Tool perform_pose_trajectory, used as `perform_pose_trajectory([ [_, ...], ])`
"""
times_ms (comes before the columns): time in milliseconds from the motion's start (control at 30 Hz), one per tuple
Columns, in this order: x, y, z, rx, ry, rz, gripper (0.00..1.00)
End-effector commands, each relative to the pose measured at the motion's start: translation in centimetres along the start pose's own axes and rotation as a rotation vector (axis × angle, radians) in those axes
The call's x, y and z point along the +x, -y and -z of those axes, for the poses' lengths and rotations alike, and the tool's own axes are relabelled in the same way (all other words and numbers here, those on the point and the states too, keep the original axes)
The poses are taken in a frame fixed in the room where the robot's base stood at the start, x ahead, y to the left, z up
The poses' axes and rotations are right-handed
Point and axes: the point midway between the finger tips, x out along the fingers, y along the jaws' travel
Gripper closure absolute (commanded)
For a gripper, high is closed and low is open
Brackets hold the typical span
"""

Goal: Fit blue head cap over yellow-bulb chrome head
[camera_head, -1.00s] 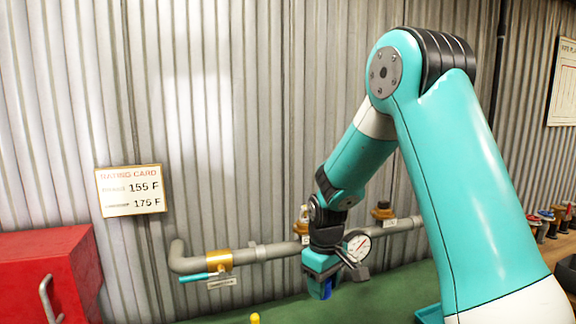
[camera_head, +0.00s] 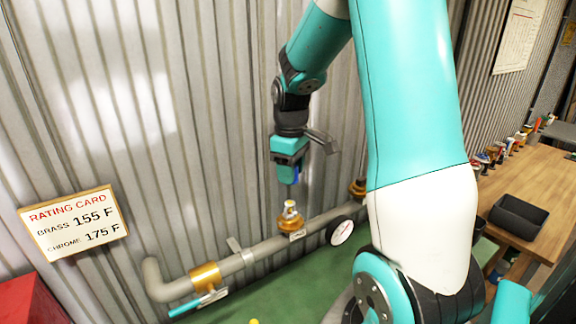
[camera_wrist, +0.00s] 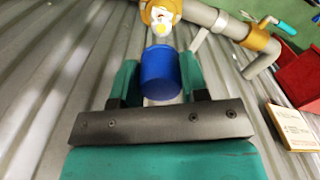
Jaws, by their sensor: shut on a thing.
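The blue head cap (camera_wrist: 160,74) is a blue cylinder held between my gripper's two teal fingers in the wrist view. My gripper (camera_head: 290,178) is shut on it, and only a sliver of blue shows in the head view. Below the gripper, a small pale sprinkler head (camera_head: 290,210) stands upright on a brass fitting (camera_head: 291,224) on the grey pipe. In the wrist view this head (camera_wrist: 161,17) lies just beyond the cap, with yellow-orange at its middle. The cap appears apart from the head. Whether the head's metal is chrome is hard to tell.
The grey pipe (camera_head: 262,250) runs along the corrugated wall, with a round gauge (camera_head: 341,231) and a second fitting (camera_head: 357,188) to the right. A teal-handled valve (camera_head: 186,307) and rating card (camera_head: 75,222) are left. A black tray (camera_head: 518,215) sits on the wooden bench.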

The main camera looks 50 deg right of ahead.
Motion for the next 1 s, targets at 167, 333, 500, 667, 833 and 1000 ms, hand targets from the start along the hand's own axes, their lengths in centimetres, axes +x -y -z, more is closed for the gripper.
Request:
perform_pose_trajectory([
  [167,0.0,0.1,-0.1,-0.002,0.001,0.001,0.81],
  [333,1.1,0.1,-0.1,-0.003,0.001,0.001,0.81],
  [500,2.6,0.1,-0.1,-0.002,0.000,0.001,0.81],
  [667,4.2,0.1,-0.1,-0.002,0.000,0.001,0.81],
  [833,5.4,0.1,-0.1,-0.001,0.000,0.000,0.81],
  [1000,5.7,0.1,-0.1,-0.001,0.000,0.000,0.81],
])
